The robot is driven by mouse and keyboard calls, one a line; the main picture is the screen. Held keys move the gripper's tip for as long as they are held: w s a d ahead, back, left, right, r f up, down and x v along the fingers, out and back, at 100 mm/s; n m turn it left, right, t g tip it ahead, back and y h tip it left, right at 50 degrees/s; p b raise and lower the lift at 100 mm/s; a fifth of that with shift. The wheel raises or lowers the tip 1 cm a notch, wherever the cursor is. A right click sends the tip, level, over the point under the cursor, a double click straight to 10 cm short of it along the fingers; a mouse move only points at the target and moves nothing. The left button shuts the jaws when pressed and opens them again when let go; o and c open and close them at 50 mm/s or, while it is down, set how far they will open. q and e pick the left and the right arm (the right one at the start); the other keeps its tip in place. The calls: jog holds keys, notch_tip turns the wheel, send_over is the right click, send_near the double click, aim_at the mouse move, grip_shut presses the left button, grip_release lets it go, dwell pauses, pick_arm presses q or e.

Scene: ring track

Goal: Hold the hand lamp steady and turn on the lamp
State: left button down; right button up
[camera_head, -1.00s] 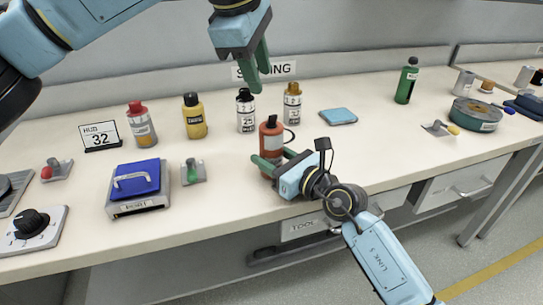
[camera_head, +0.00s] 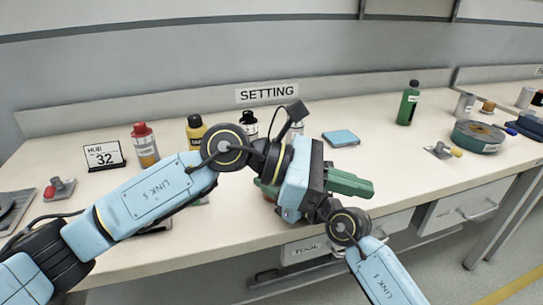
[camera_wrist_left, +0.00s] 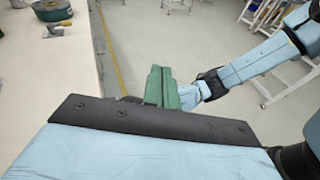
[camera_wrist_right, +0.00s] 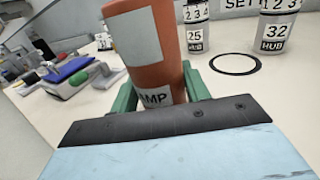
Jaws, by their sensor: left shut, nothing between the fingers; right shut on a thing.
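The hand lamp (camera_wrist_right: 150,45) is an orange cylinder with a pale blank label and the letters "AMP" showing, in the right wrist view. My right gripper (camera_wrist_right: 158,98) is shut on it, a green finger on either side. In the head view my left gripper hides nearly all of the lamp and much of the right gripper. My left gripper (camera_head: 350,184) is shut and empty, its green fingers together and pointing right, above the bench's front edge. Its shut fingers also show in the left wrist view (camera_wrist_left: 161,87). No lamp switch is visible.
A red-capped bottle (camera_head: 145,145), a yellow bottle (camera_head: 196,130) and labelled bottles stand behind my left arm. A HUB 32 card (camera_head: 104,156) is at left. A blue pad (camera_head: 341,138), a green bottle (camera_head: 408,103) and a round green tin (camera_head: 478,137) are at right.

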pick_arm(q)
jog(key=a+f+n+t+y, duration=0.2)
jog(key=a+n+t, duration=0.6)
jog(key=n, duration=0.6)
jog(key=a+f+n+t+y, duration=0.2)
jog(key=a+f+n+t, duration=0.3)
jog(key=n+t, duration=0.8)
jog(key=a+n, duration=0.2)
jog(key=shift+a+y, duration=0.3)
jog(key=shift+a, duration=0.1)
jog(key=shift+f, duration=0.1)
